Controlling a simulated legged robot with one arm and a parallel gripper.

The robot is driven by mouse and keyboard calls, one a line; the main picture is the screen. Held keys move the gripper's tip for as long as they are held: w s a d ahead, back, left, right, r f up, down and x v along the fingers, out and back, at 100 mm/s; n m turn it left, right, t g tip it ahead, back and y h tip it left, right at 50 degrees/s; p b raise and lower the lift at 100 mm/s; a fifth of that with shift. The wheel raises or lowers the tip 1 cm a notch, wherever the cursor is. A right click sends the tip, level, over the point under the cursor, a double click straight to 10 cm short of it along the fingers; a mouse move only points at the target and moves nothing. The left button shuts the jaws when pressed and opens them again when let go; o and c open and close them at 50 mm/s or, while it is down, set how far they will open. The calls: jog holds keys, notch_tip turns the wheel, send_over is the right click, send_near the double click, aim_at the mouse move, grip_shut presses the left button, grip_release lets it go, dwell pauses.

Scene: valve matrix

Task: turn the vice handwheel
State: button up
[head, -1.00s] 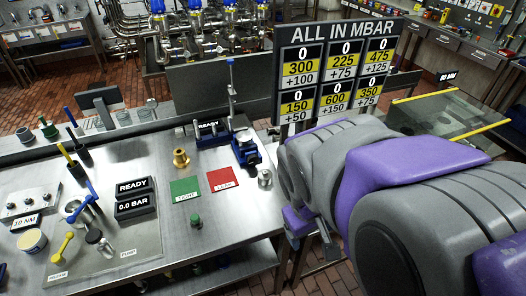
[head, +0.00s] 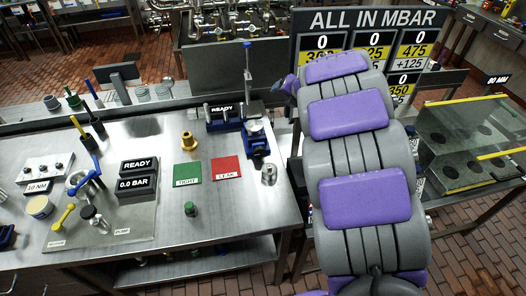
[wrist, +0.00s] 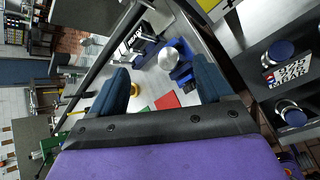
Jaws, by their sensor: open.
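The blue vice (head: 257,145) stands at the right end of the steel bench, with a round grey part (head: 256,127) on top. In the wrist view the vice (wrist: 180,74) lies beyond my gripper (wrist: 162,84), between its two dark fingers. A round silver disc, which looks like the handwheel (wrist: 168,58), shows on it there. My gripper is open and empty, pointing towards the vice and apart from it. In the head view my arm hides most of the gripper.
A tall stand (head: 248,85) rises behind the vice. A brass fitting (head: 188,141), a green card (head: 187,174), a red card (head: 227,169) and a silver cylinder (head: 269,175) lie near. The sign board (head: 370,20) stands behind my arm.

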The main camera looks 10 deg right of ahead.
aim_at(262, 151)
jog(key=s+a+f+n+g+y, duration=0.25)
jog(key=s+f+n+g, duration=0.3)
jog(key=f, duration=0.55)
jog(key=shift+t+h, duration=0.25)
jog(key=b+x, duration=0.3)
jog(key=x, duration=1.4)
jog(key=shift+w+a+f, duration=0.15)
jog(key=shift+w, duration=0.15)
